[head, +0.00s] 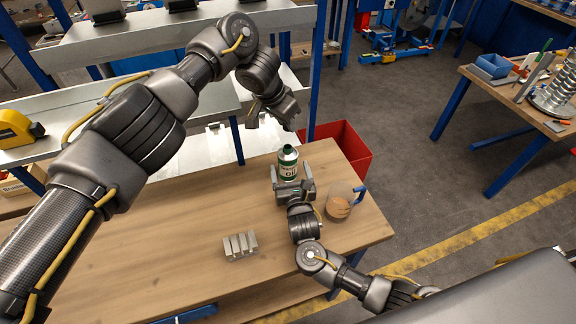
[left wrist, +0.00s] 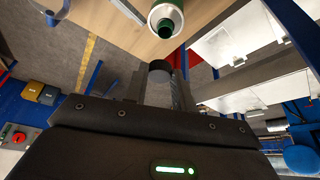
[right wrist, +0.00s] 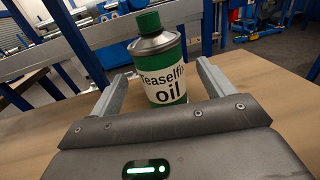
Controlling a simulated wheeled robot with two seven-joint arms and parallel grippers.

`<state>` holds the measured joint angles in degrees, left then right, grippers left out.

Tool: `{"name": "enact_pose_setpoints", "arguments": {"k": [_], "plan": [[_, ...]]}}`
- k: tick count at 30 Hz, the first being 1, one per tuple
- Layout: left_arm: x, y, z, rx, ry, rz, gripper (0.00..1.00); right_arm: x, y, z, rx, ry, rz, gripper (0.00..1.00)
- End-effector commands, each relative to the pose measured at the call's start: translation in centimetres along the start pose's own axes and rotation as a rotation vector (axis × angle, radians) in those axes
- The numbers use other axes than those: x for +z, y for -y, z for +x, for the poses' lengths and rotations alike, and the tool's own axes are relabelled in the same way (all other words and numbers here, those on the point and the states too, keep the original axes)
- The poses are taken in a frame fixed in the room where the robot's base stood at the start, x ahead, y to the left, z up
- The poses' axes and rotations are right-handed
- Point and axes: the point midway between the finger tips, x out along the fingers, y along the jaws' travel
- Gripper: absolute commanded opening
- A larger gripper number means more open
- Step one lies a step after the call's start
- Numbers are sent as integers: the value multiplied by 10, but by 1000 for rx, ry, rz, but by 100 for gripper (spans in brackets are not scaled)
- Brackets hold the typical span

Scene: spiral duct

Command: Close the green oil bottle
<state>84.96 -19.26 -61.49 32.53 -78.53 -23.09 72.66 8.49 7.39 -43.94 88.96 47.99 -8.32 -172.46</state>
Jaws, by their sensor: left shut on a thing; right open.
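The green oil bottle (head: 288,163) stands upright near the far right edge of the wooden table. In the right wrist view the bottle (right wrist: 160,70) has a white label and a green neck. My right gripper (head: 292,184) is open at the near side of the bottle, its fingers on either side of it. My left gripper (head: 273,118) is above and left of the bottle. In the left wrist view it is shut on a small dark cap (left wrist: 159,71). The bottle (left wrist: 166,18) shows its neck end there, apart from the cap. The cap is hidden in the head view.
A grey ridged metal block (head: 240,246) lies on the table (head: 180,258) at the front. A red bin (head: 343,146) is beyond the table's far edge. The table's left part is clear.

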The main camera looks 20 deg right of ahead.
Motion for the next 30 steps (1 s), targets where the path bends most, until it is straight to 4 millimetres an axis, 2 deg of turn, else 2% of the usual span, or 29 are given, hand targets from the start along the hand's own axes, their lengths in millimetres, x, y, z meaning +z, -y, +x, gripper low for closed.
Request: {"name": "enact_pose_setpoints", "arguments": {"k": [3,9,21,30], "plan": [[0,0,0,0,0,0,2,0,0,19,-1,-1,1,81],[0,0,0,0,0,-1,2,0,0,36,0,0,0,81],[0,0,0,0,0,-1,2,0,0,41,1,-1,1,81],[0,0,0,0,0,-1,2,0,0,41,1,-1,1,43]]}}
